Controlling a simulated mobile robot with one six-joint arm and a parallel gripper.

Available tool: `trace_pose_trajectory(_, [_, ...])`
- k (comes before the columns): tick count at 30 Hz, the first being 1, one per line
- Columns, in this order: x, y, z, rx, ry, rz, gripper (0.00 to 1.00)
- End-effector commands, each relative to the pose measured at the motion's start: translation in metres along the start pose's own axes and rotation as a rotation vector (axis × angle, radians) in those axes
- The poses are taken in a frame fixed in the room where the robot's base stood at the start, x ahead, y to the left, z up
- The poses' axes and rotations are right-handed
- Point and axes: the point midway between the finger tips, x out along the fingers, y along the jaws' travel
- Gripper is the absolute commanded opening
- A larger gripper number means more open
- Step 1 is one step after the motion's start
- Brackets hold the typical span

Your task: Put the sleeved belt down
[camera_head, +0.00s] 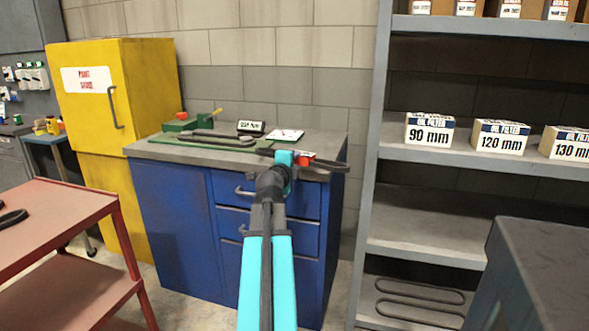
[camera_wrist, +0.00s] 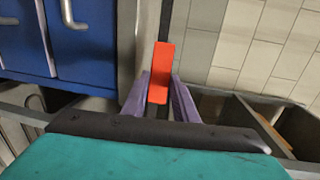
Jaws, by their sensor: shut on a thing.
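The sleeved belt shows as a red sleeve (camera_head: 305,159) on a dark belt (camera_head: 328,164) in the head view. My gripper (camera_head: 296,158) is shut on it, above the front right edge of the blue workbench (camera_head: 178,235). In the wrist view, the orange-red sleeve (camera_wrist: 161,65) lies between the two purple fingers of my gripper (camera_wrist: 162,82).
The grey benchtop (camera_head: 310,143) carries a green tray (camera_head: 170,140) with a dark belt, a green tool (camera_head: 182,125), a small display (camera_head: 251,127) and a white card (camera_head: 285,135). A red cart (camera_head: 50,220) stands left, a grey shelf unit (camera_head: 425,235) right.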

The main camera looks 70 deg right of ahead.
Motion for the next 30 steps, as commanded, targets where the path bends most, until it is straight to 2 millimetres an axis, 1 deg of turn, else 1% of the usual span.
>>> trace_pose_trajectory(1, [0.008, -0.002, 0.003, -0.001, -0.001, -0.001, 0.00])
trace_pose_trajectory(3, [0.015, -0.002, 0.006, 0.000, -0.001, 0.000, 0.00])
trace_pose_trajectory(6, [0.025, -0.003, 0.009, 0.000, -0.001, -0.001, 0.00])
trace_pose_trajectory(10, [0.034, -0.002, 0.011, 0.000, -0.001, -0.001, 0.00])
trace_pose_trajectory(13, [0.036, -0.002, 0.012, -0.001, -0.001, -0.001, 0.00])
trace_pose_trajectory(23, [0.036, -0.001, 0.012, 0.000, -0.001, -0.001, 0.00])
trace_pose_trajectory(26, [0.036, 0.003, 0.012, -0.001, -0.001, 0.000, 0.00])
trace_pose_trajectory(30, [0.038, 0.016, 0.011, -0.001, -0.001, 0.000, 0.00])
